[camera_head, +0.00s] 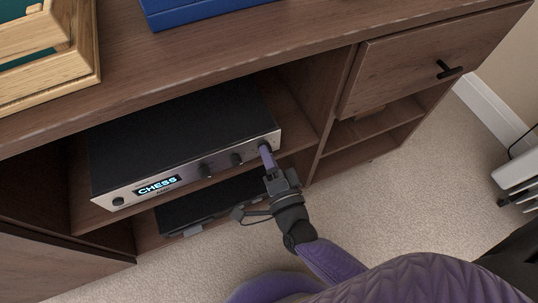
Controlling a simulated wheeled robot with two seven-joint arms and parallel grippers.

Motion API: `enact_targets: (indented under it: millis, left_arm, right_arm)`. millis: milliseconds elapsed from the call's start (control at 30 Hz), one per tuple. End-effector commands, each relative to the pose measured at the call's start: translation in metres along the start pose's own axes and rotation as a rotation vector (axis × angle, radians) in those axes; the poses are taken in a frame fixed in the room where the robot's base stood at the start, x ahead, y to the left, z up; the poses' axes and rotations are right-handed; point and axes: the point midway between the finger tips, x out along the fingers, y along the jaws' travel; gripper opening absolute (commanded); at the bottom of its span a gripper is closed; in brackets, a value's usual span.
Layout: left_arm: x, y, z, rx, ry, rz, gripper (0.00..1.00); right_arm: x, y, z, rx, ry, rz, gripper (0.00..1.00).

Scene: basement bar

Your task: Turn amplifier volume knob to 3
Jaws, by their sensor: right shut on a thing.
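The amplifier (180,122) is a black box with a silver front panel, sitting on a shelf of the wooden cabinet. Its lit display (158,186) reads "CHESS". My right gripper (267,156) reaches up to the right end of the panel and is shut on the knob there. The fingers mostly hide that knob, so its setting cannot be read. My left gripper is out of view.
A second black device (190,206) lies on the shelf below. A wooden box (85,60) and a blue box (190,10) stand on the cabinet top (130,85). A drawer (410,65) with a black handle is at right. Carpet (400,200) in front is clear.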

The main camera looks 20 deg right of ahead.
Motion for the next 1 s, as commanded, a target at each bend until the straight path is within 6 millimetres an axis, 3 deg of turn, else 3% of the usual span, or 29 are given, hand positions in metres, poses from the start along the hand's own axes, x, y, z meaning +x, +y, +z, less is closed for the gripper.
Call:
enact_targets:
  millis: [300,833,867,1000]
  left_arm:
    - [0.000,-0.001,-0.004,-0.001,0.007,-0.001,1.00]
    - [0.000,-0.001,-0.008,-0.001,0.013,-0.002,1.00]
    - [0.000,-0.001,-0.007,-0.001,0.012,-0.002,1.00]
    - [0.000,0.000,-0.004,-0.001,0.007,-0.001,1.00]
  right_arm:
    - [-0.001,0.001,0.001,0.100,0.002,0.010,0.00]
    - [-0.001,0.001,0.001,0.117,0.003,0.012,0.00]
    - [-0.001,0.001,0.001,0.117,0.003,0.012,0.44]
    - [0.000,0.000,0.001,0.116,0.004,0.011,0.73]
